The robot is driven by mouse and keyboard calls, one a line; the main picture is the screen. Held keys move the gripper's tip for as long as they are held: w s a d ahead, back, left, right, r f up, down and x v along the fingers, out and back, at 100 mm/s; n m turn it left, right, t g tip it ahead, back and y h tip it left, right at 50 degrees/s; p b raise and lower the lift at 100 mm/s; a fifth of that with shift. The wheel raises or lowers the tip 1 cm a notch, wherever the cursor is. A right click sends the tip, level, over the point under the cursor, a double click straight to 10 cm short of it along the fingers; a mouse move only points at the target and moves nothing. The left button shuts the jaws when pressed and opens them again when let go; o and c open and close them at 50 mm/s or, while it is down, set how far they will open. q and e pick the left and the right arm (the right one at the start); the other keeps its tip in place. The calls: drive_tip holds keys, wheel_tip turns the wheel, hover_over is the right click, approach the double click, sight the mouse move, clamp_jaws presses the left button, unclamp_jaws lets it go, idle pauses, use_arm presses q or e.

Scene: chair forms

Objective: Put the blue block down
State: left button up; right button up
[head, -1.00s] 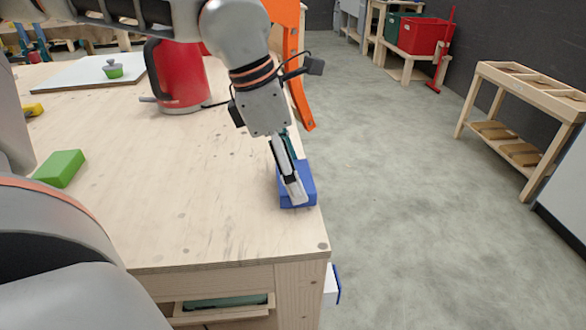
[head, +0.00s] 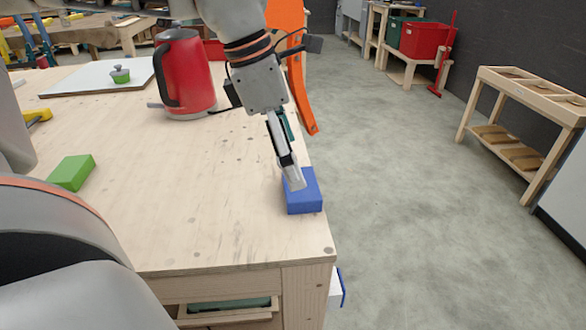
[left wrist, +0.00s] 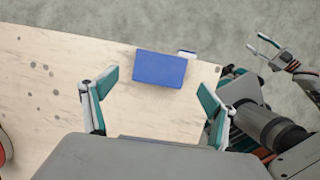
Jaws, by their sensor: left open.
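The blue block (head: 304,193) lies flat on the wooden table (head: 215,240) near its right edge. In the left wrist view the blue block (left wrist: 160,69) lies just beyond the fingertips, between their lines, and nothing touches it there. My left gripper (head: 294,184) is above the block and hides part of its top in the head view. Its two fingers are spread wide and empty in the left wrist view (left wrist: 158,85). My right gripper (left wrist: 260,46) shows at the right of the left wrist view with its fingers apart and empty; it is out of the head view.
A green block (head: 73,172) lies at the table's left. A red kettle (head: 186,75) and a white board (head: 98,80) with a small green-and-grey pot (head: 120,75) stand farther back. Open floor lies right of the table, before a wooden rack (head: 520,125).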

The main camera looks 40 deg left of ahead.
use_arm(q)
drive_tip(key=p+v, duration=0.1)
drive_tip(key=v, duration=0.6)
idle(0.4)
